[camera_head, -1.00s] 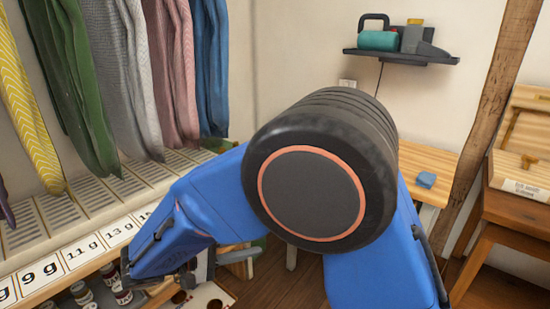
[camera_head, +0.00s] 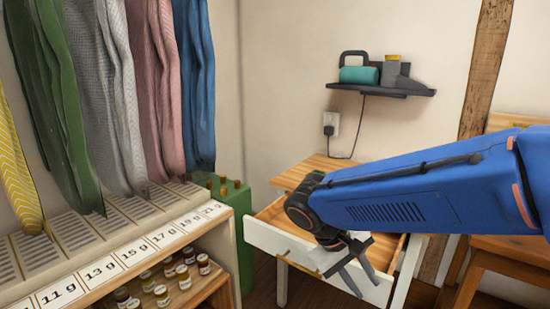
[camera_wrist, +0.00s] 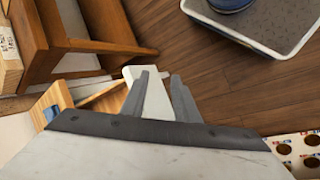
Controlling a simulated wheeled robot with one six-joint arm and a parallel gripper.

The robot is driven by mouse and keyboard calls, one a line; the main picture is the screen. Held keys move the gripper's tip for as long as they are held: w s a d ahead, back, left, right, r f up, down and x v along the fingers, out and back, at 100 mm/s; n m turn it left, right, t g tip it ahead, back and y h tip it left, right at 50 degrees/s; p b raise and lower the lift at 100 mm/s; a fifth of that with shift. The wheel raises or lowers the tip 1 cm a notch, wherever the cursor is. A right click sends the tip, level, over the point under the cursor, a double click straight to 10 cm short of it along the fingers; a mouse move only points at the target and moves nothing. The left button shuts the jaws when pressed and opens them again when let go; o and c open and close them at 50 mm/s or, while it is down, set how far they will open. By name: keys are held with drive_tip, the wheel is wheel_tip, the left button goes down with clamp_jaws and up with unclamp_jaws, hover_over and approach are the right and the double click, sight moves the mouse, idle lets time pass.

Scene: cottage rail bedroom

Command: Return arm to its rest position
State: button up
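My arm reaches in from the right in the head view, its blue link spanning the right half. My gripper (camera_head: 362,279) points downward at the front of the open drawer (camera_head: 272,240). Its two grey fingers are spread apart with nothing held between them. In the wrist view my gripper (camera_wrist: 160,90) also shows two separate fingers. A white panel lies behind and between them there; I cannot tell whether a finger touches it. The arm hides part of the drawer and desk.
The wooden desk (camera_head: 318,170) stands against the back wall below a dark wall shelf (camera_head: 385,90). A green crate (camera_head: 232,208) is left of the drawer. A labelled rack (camera_head: 135,250) with small jars and hanging cloths fills the left. A wooden stool (camera_head: 505,265) stands right.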

drive_tip(key=s+d+m+t+y, duration=0.3)
drive_tip(key=s+d+y, duration=0.3)
drive_tip(key=s+d, duration=0.2)
drive_tip(key=shift+s+d+r+t, duration=0.35)
drive_tip(key=shift+s+t, duration=0.45)
drive_tip(key=shift+s, duration=0.5)
